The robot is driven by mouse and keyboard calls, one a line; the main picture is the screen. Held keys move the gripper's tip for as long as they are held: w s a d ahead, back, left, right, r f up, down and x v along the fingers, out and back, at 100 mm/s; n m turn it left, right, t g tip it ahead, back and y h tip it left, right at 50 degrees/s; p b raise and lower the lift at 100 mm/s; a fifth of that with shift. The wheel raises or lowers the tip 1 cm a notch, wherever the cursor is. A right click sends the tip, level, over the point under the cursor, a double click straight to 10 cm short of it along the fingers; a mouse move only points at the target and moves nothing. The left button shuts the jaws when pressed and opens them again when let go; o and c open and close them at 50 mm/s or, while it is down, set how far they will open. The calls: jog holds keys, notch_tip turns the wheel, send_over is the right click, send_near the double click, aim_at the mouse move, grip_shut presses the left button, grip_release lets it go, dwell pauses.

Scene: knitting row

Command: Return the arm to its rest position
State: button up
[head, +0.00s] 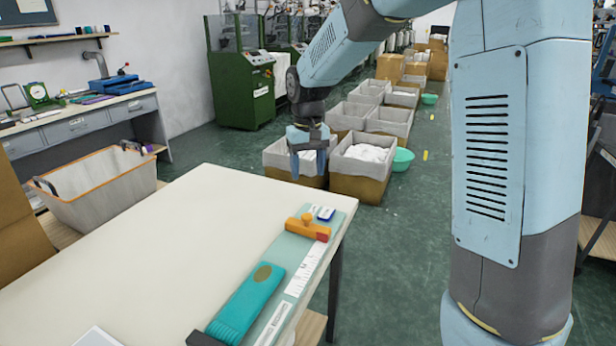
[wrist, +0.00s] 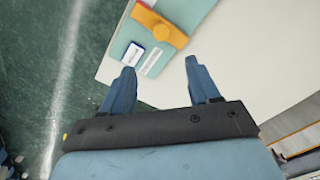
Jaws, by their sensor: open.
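My gripper (head: 308,146) hangs at the end of my light-blue arm, beyond the far right corner of the cream table (head: 180,240) in the head view. In the wrist view my gripper (wrist: 160,88) has its two blue fingers spread apart with nothing between them. The table's edge and an orange tool (wrist: 160,27) lie ahead of the fingertips there. In the head view the orange tool (head: 308,228) rests on a teal mat (head: 335,222), beside a small blue-and-white block (head: 326,213).
A teal brush-like item (head: 247,300) and a white ruler (head: 305,273) lie along the table's right side. Cardboard boxes with grey liners (head: 362,182) stand on the floor behind my gripper. A grey basket (head: 100,190) stands left of the table. The table's middle is clear.

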jog(key=shift+r, duration=0.1)
jog(key=s+d+r+m+t, duration=0.2)
jog(key=s+d+r+t, duration=0.1)
jog(key=s+d+r, duration=0.8)
jog(key=s+d+t, duration=0.1)
jog(key=s+d, duration=0.2)
jog(key=s, duration=0.5)
jog(key=s+d+m+t, duration=0.1)
jog(key=s+d, duration=0.3)
jog(key=s, duration=0.3)
jog(key=shift+s+f+t, duration=0.25)
jog(key=shift+s+t, duration=0.05)
jog(key=shift+s, duration=0.1)
